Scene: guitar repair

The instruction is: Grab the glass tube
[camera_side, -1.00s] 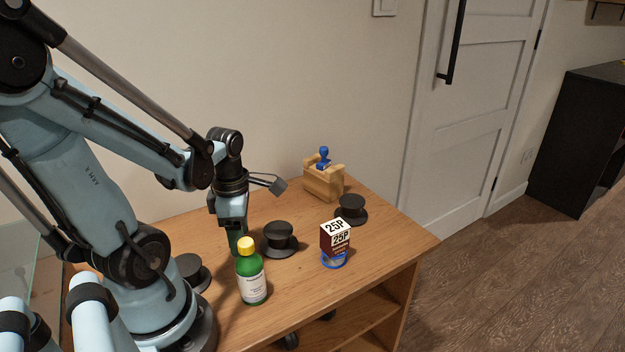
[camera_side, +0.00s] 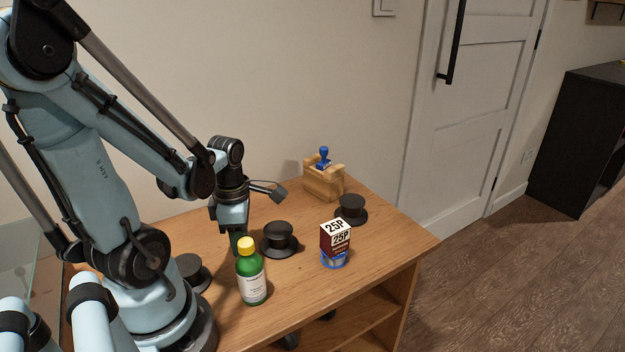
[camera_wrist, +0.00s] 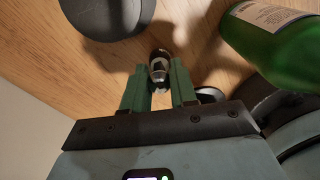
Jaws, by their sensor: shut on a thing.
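The glass tube (camera_wrist: 159,67) shows in the wrist view as a small, shiny, dark and silvery cylinder between the tips of my green fingers. My gripper (camera_wrist: 160,82) is shut on it, just above the wooden table; I cannot tell whether the tube still touches the wood. In the side view my gripper (camera_side: 235,243) points down behind the green bottle, and the tube is hidden there.
A green bottle (camera_side: 251,281) with a yellow cap stands close in front of my gripper. Black spools (camera_side: 279,241) stand on the wooden table (camera_side: 300,288). A 25P box (camera_side: 335,238) sits on a blue-rimmed tin. A wooden holder (camera_side: 323,183) with a blue-handled stamp stands at the back.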

